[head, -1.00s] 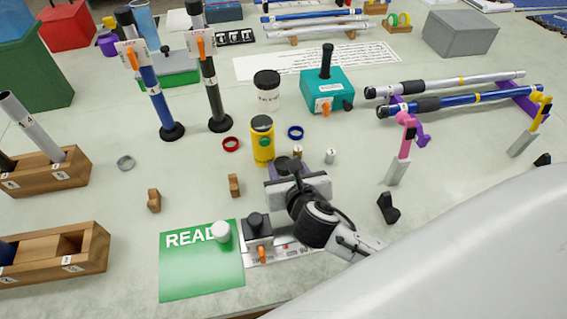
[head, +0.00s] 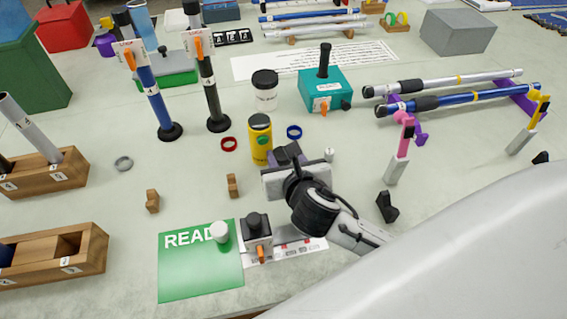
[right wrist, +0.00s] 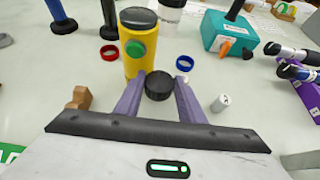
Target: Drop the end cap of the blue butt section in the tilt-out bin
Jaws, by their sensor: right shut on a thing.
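My right gripper (head: 287,151) is low over the table's near middle, just right of and in front of a yellow cylinder (head: 260,140) with a green button. In the right wrist view its purple fingers (right wrist: 157,92) are shut on a round black cap (right wrist: 159,86). In the head view the gripper largely hides this cap. A blue section (head: 154,97) stands upright on a round black base at the left, and a blue rod (head: 470,98) lies on a rack at the right. I cannot tell which container is the tilt-out bin. My left gripper is not in view.
A small white cap (head: 329,155) stands right of the gripper, a blue ring (head: 294,132) beyond it. A teal block (head: 325,92) is further back. A green mat (head: 198,275) lies in front. A green box (head: 38,75) and wooden holders (head: 75,257) stand left.

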